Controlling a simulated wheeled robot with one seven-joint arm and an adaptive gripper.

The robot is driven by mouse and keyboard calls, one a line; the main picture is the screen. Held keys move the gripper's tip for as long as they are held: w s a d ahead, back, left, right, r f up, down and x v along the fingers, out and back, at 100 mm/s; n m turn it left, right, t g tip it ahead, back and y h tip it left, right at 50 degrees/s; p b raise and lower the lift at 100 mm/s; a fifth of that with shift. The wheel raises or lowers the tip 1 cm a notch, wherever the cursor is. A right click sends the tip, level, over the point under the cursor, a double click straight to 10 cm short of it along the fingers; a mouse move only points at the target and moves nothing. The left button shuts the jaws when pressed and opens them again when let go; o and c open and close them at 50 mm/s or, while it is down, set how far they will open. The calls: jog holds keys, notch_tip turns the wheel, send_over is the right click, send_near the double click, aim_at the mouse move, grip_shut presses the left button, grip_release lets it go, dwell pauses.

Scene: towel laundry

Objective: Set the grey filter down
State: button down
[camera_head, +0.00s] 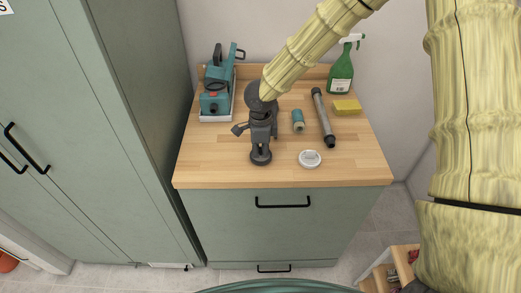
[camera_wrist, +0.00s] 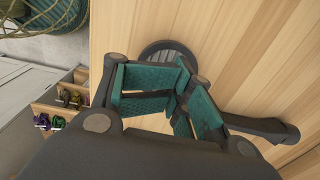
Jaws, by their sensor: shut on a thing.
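The grey filter (camera_head: 261,156) is a dark, round piece below my gripper, near the front of the wooden counter. My gripper (camera_head: 261,143) points down over the counter and is shut on the filter. In the wrist view the filter (camera_wrist: 168,52) shows as a ribbed dark disc just beyond the teal finger pads (camera_wrist: 165,95). The fingers hide part of it. It is at or very close to the counter top; I cannot tell whether it touches.
The wooden counter (camera_head: 220,172) also holds a teal machine (camera_head: 215,102) at back left, a small teal cylinder (camera_head: 298,121), a dark tube (camera_head: 323,115), a white round cap (camera_head: 309,158), a yellow sponge (camera_head: 347,107) and a green spray bottle (camera_head: 341,75). Its front left is bare.

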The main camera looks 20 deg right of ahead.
aim_at(261, 158)
jog(key=shift+s+f, duration=0.1)
jog(key=shift+f, duration=0.1)
jog(key=c, duration=1)
grip_release()
jog(key=shift+f, duration=0.1)
jog(key=shift+c, duration=0.2)
notch_tip(261, 158, up, 12)
jog(key=b, duration=0.1)
jog(key=shift+s+b, duration=0.2)
jog(key=shift+b, duration=0.2)
